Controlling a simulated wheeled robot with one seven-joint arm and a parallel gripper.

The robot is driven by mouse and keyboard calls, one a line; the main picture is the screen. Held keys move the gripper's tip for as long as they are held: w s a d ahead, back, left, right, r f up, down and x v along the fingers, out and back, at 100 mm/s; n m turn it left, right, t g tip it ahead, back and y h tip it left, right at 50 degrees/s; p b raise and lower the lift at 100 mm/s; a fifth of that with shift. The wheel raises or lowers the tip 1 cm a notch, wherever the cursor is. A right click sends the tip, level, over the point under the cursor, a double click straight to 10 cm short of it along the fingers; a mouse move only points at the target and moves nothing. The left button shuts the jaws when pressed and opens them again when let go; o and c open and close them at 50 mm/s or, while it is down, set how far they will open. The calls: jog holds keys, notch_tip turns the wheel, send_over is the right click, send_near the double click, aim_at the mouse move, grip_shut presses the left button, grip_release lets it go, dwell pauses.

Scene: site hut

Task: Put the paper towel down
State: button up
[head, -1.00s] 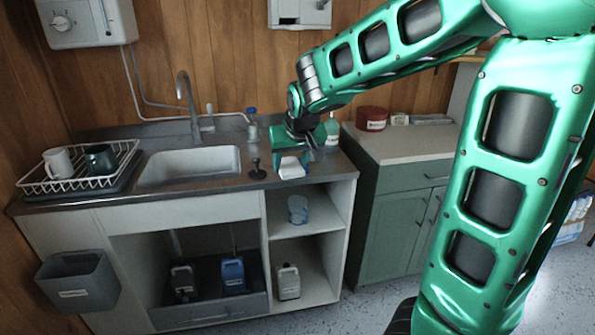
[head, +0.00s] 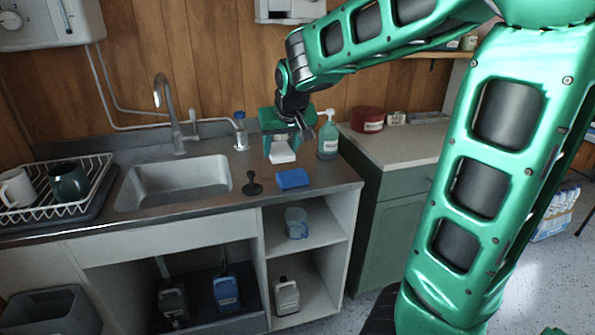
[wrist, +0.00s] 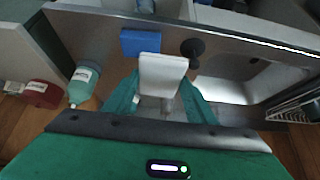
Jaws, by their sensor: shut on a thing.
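My gripper (head: 281,143) hangs over the right part of the steel counter, right of the sink. It is shut on a white, block-like thing, which I take to be the paper towel (head: 282,154). In the wrist view the white paper towel (wrist: 163,72) sits between the green fingers of my gripper (wrist: 160,98) and sticks out beyond them. It looks held above the counter (head: 215,196); the exact gap is hard to judge.
A blue block (head: 292,178) and a black plunger-like thing (head: 252,184) stand near the counter's front edge. A green pump bottle (head: 327,140) is close on the right. The sink (head: 178,182) and a dish rack (head: 92,190) with mugs lie left.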

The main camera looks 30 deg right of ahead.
send_over(300, 172)
jog(key=s, duration=0.2)
jog(key=f, duration=0.5)
jog(key=shift+w+a+f, duration=0.15)
jog(key=shift+a+f, duration=0.05)
jog(key=shift+f, duration=2.1)
jog(key=shift+f, duration=0.2)
jog(key=o, duration=0.9)
jog(key=shift+f, duration=0.1)
